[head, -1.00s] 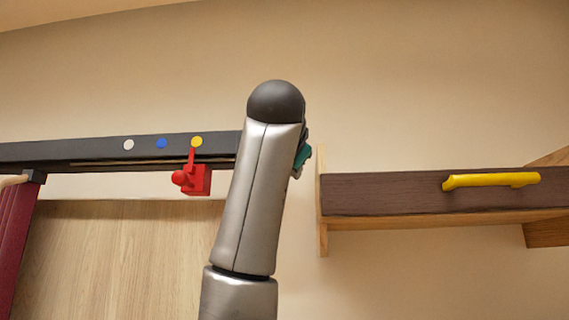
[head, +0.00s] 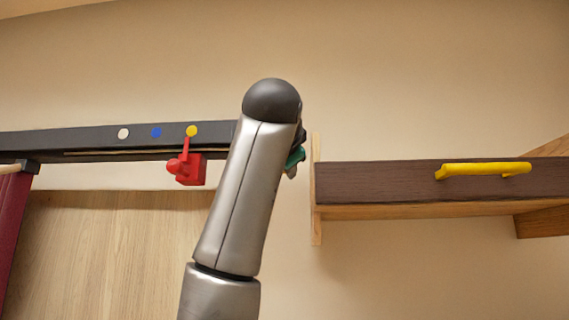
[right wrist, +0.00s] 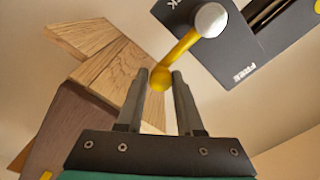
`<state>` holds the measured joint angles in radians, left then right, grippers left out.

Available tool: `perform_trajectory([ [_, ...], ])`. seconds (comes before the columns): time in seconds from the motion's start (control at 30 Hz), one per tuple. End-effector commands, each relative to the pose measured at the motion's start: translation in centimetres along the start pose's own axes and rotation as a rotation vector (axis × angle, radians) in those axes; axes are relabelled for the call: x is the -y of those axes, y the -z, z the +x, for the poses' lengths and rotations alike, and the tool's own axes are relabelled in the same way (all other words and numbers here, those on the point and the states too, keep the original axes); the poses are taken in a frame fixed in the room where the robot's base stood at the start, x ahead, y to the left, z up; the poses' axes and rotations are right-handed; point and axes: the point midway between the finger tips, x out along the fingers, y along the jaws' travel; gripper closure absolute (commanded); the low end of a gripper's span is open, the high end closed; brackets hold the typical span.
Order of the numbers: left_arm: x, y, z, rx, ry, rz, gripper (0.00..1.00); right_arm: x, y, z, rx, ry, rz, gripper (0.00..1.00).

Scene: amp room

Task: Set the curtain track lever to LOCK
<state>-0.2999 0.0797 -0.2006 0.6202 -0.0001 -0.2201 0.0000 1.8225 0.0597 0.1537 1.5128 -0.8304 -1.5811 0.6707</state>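The yellow lever (right wrist: 182,56) shows in the right wrist view. It turns on a pale round pivot on a dark plate (right wrist: 188,62) at the end of the curtain track. White lettering reads FREE at the plate's lower edge; a K shows at the top, the rest cut off. The lever's round knob lies between the fingertips of my right gripper (right wrist: 159,78). The fingers are apart, with gaps beside the knob; contact is not visible. My left gripper is out of view.
The dark curtain track (head: 70,143) carries white, blue and yellow dots. A red slider (head: 187,167) hangs below the yellow dot. Right of my arm is a wooden shelf (head: 400,183) with a yellow handle (head: 483,170). A wooden bracket (right wrist: 120,65) is near the fingers.

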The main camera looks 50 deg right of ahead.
Motion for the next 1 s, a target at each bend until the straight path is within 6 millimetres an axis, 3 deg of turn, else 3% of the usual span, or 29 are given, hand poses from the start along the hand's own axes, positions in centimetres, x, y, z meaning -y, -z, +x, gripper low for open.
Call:
perform_trajectory([
  [0.03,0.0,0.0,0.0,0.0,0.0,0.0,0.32,-0.1,-0.1,0.1,0.001,-0.002,0.0,0.59],
  [0.23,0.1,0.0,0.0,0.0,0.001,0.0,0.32,-0.1,0.0,0.0,0.001,-0.001,-0.002,0.37],
  [0.57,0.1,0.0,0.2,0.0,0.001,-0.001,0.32,0.0,0.0,-0.4,0.0,0.002,-0.002,0.37],
  [0.77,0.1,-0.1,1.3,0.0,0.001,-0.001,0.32,-0.1,-0.1,-3.5,0.0,0.005,-0.001,0.37],
  [1.0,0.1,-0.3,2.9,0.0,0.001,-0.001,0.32,-0.1,-0.2,-9.4,0.0,0.005,-0.001,0.37],
])
